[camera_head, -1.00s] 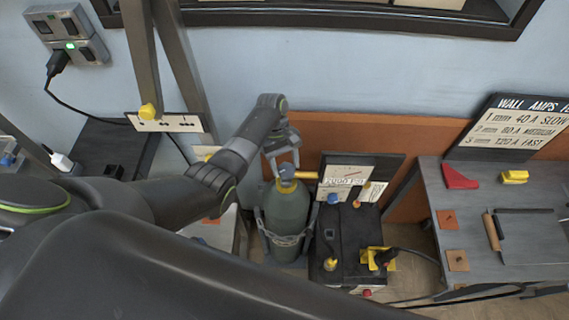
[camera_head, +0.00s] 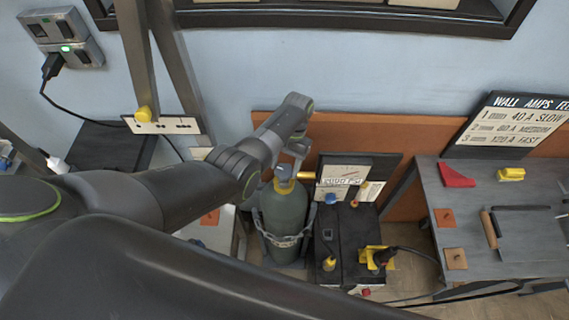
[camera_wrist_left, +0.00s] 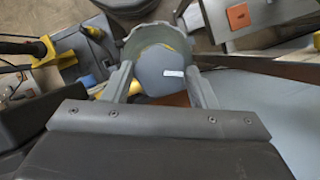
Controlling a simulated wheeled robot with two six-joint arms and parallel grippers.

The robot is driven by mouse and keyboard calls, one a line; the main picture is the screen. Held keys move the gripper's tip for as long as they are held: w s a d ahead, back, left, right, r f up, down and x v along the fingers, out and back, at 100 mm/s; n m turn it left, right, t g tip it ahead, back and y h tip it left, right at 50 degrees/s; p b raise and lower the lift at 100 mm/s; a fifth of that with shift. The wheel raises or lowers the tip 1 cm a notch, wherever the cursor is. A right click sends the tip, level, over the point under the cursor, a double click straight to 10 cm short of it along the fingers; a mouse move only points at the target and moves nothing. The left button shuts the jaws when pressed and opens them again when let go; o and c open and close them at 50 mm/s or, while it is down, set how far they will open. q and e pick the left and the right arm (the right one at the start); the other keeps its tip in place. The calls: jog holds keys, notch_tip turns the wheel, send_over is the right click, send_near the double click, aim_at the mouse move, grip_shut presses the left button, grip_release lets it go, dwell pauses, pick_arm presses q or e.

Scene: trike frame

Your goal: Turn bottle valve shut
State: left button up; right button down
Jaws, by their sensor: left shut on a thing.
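A grey-green gas bottle (camera_head: 285,213) stands upright, held by a chain around its body. Its blue-grey valve knob (camera_head: 285,174) is on top, over a yellow fitting. My left gripper (camera_head: 287,168) comes down on the valve from above and is shut on the knob. In the left wrist view the fingers of the gripper (camera_wrist_left: 162,88) lie on either side of the blue knob (camera_wrist_left: 163,72), whose face has a small white mark. The bottle's rounded shoulder (camera_wrist_left: 140,38) shows behind it. My right gripper is not in view.
A black machine (camera_head: 345,245) with knobs and a gauge panel (camera_head: 342,178) stands close to the bottle's right. A grey workbench (camera_head: 520,220) with a red wedge (camera_head: 456,174) and tools is further right. A brown board (camera_head: 400,140) runs behind.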

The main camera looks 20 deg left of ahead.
pick_arm(q)
jog(key=m, duration=0.2)
jog(key=m+y, duration=0.1)
jog(key=shift+d+m+t, duration=0.2)
jog(key=shift+m+t, duration=0.2)
jog(key=m+y, duration=0.1)
jog(key=m, duration=0.2)
jog(key=shift+s+d+t, duration=0.1)
jog(key=shift+t, duration=0.3)
jog(key=m+t, duration=0.1)
jog(key=m, duration=0.2)
jog(key=m+y, duration=0.1)
jog(key=m, duration=0.2)
jog(key=shift+s+d+t, duration=0.1)
jog(key=shift+s+t, duration=0.05)
jog(key=shift+t, duration=0.25)
jog(key=o, duration=1)
jog(key=shift+y, duration=0.3)
